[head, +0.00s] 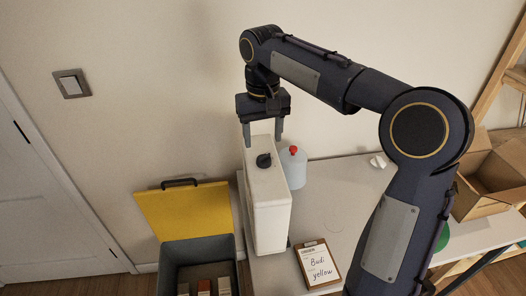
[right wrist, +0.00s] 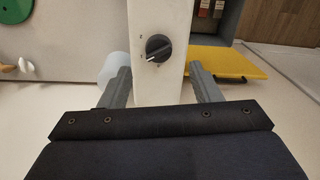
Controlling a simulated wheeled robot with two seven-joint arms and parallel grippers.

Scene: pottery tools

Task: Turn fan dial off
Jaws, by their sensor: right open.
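The fan dial (head: 264,160) is a round black knob on the top face of a tall white box-like unit (head: 270,215). In the right wrist view the dial (right wrist: 158,48) has small number marks beside it. A white mark shows at its lower left edge, near one of the numbers. My right gripper (head: 263,138) is open and points down above the dial. In the right wrist view its fingers (right wrist: 160,80) stand apart on either side of the white unit, with the dial between and beyond them. No contact with the dial shows. My left gripper is not in view.
A translucent bottle with a red cap (head: 293,165) stands close to the unit's right. A clipboard (head: 317,264) lies at the table's front. A grey bin (head: 168,262) with a yellow lid (head: 187,208) is at left. Cardboard boxes (head: 490,185) stand at right.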

